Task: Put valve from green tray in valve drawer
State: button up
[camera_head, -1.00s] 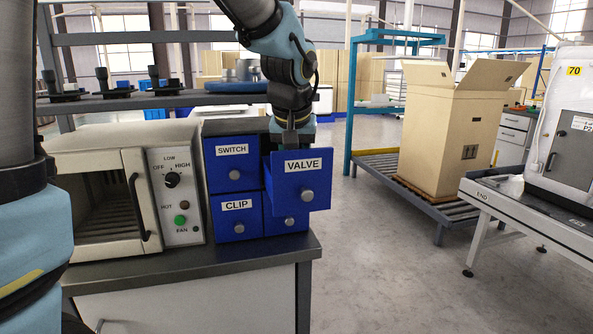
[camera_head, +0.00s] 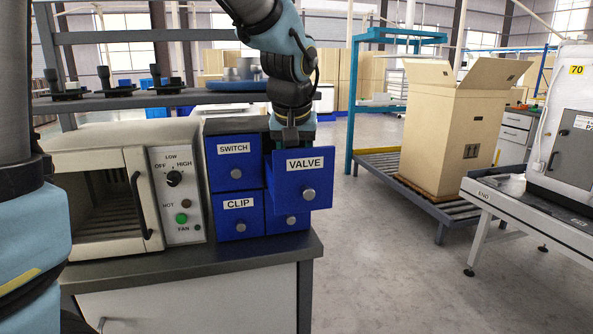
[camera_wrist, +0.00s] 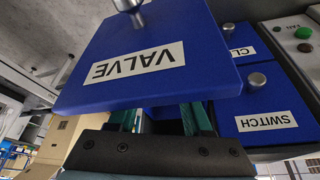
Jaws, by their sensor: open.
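The valve drawer (camera_head: 318,190) is a blue drawer at the upper right of the drawer block and is pulled out. Its labelled front and knob also fill much of the wrist view (camera_wrist: 150,85). My gripper (camera_head: 292,138) points down at the open drawer, just behind its front panel. In the wrist view my gripper (camera_wrist: 160,118) has its two teal fingers apart, partly hidden by the drawer front. I see no valve between the fingers. The drawer's inside is hidden, so I cannot tell whether a valve lies in it. I cannot make out a green tray.
The switch drawer (camera_head: 236,173) and clip drawer (camera_head: 238,222) are shut. An oven-like box (camera_head: 105,195) stands to their left on the bench (camera_head: 200,262). Dark fittings (camera_head: 112,82) stand on the shelf behind. A cardboard box (camera_head: 450,130) stands right, beyond open floor.

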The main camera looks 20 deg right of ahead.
jog(key=v, duration=1.1)
jog(key=w+a+f+n+g+y, duration=0.1)
jog(key=w+a+f, duration=0.1)
jog(key=a+f, duration=0.5)
jog(key=w+a+f+n, duration=0.1)
jog(key=w+a+f, duration=0.2)
jog(key=a+f, duration=0.45)
jog(key=s+a+f+n+g+y, duration=0.1)
jog(key=s+a+f, duration=0.3)
jog(key=a+f, duration=0.5)
jog(key=a+n, duration=0.1)
jog(key=a, duration=0.3)
jog(key=shift+s+a+f+n, duration=0.2)
jog(key=shift+s+f+n, duration=0.05)
jog(key=shift+s+n, duration=0.05)
jog(key=shift+r, duration=0.1)
notch_tip(320, 180, up, 4)
jog(key=p, duration=0.3)
